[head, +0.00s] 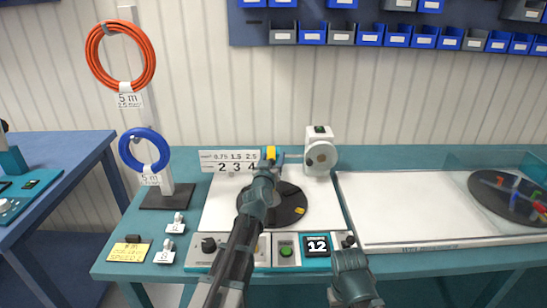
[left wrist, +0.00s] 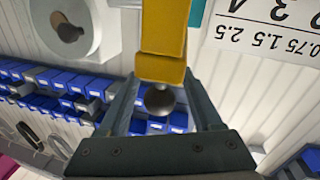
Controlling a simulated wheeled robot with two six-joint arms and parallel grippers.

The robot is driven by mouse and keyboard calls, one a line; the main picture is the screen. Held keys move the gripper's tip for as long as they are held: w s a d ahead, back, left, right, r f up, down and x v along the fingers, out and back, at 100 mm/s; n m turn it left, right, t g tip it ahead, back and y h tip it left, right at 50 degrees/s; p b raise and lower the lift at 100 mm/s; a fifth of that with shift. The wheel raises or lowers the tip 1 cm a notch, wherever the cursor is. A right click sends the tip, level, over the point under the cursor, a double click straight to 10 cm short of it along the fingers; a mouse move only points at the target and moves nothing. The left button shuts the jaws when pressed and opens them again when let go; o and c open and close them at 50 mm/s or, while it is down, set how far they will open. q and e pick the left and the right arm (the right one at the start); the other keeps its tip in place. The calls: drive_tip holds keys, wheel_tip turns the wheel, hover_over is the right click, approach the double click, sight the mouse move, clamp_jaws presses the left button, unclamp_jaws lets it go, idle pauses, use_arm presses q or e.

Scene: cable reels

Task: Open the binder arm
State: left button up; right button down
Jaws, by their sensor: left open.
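The binder arm (head: 270,152) shows as a small yellow part at the tip of my left arm, to the left of the white binder unit (head: 320,153). In the left wrist view a yellow bar (left wrist: 163,35) ends in a dark round knob (left wrist: 159,100). My left gripper (left wrist: 160,100) is open, with one finger on each side of the knob. I cannot tell whether either finger touches it. In the head view my left gripper (head: 271,159) partly covers the arm. My right arm shows low in the head view; its jaws are not clear.
A dark round turntable (head: 290,212) lies below my left arm. A control panel (head: 285,250) with a display reading 12 stands in front. Orange (head: 148,55) and blue (head: 128,150) cable coils hang at left. A white tray (head: 400,200) is at right. Blue bins line the wall.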

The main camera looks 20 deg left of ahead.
use_arm(q)
clamp_jaws()
idle(0.4)
idle(1.1)
